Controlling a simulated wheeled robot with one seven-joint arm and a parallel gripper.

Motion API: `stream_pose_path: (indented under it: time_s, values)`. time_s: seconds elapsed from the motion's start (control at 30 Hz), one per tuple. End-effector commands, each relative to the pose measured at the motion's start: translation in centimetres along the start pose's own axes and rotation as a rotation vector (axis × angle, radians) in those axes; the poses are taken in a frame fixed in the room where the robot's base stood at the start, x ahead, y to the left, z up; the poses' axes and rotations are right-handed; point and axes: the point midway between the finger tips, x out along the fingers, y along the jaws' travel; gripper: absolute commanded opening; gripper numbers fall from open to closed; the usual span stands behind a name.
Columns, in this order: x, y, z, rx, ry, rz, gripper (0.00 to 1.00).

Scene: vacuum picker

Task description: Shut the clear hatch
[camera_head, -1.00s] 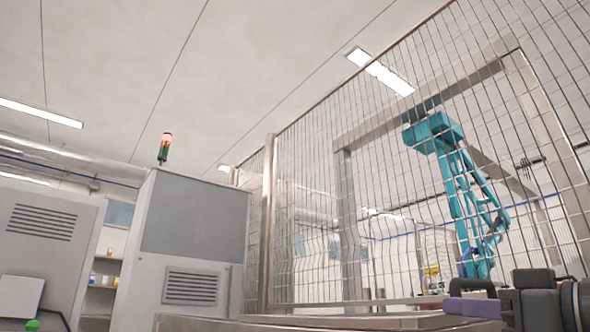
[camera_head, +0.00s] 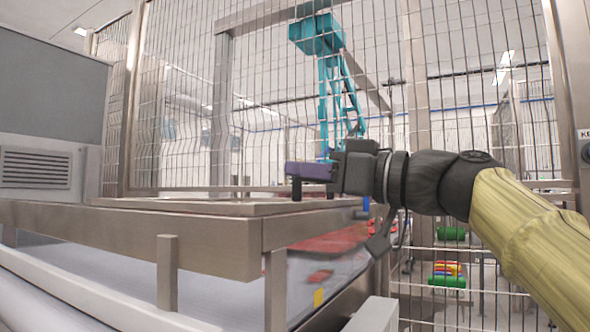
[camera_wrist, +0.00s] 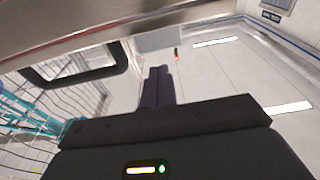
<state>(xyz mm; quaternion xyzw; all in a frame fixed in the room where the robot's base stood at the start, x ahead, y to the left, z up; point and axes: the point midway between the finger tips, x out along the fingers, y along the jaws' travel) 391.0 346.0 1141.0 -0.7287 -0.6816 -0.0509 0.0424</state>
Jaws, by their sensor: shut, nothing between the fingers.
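My gripper (camera_head: 298,172) has purple fingers pointing left. It is above the right end of a steel-framed ledge (camera_head: 235,208) in the head view. In the wrist view, the fingers of my gripper (camera_wrist: 159,74) lie side by side, shut and empty. I cannot pick out the clear hatch for certain. A dark, rounded frame (camera_wrist: 113,69) shows at the upper left of the wrist view, left of the fingers, with a see-through or open middle. I cannot tell whether it is the hatch or how far it stands open.
Wire mesh fencing (camera_head: 185,110) rises behind the ledge, with a teal picker arm (camera_head: 318,36) beyond it. A grey cabinet (camera_head: 50,100) stands at the left. Red items (camera_head: 330,243) lie under the ledge. A steel edge (camera_wrist: 110,22) crosses the top of the wrist view.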

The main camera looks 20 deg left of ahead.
Motion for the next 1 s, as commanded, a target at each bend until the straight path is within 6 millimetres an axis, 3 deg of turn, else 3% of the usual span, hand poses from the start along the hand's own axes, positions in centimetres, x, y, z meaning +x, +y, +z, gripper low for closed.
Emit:
stream_pose_path:
  time_s: [0.3,0.5,1.0]
  values:
    - [-6.1,0.1,1.4,0.0,0.0,0.009,0.0]
    - [-8.9,0.0,1.9,-0.001,0.001,0.007,0.0]
    - [-9.6,0.0,1.9,-0.002,0.003,0.007,0.0]
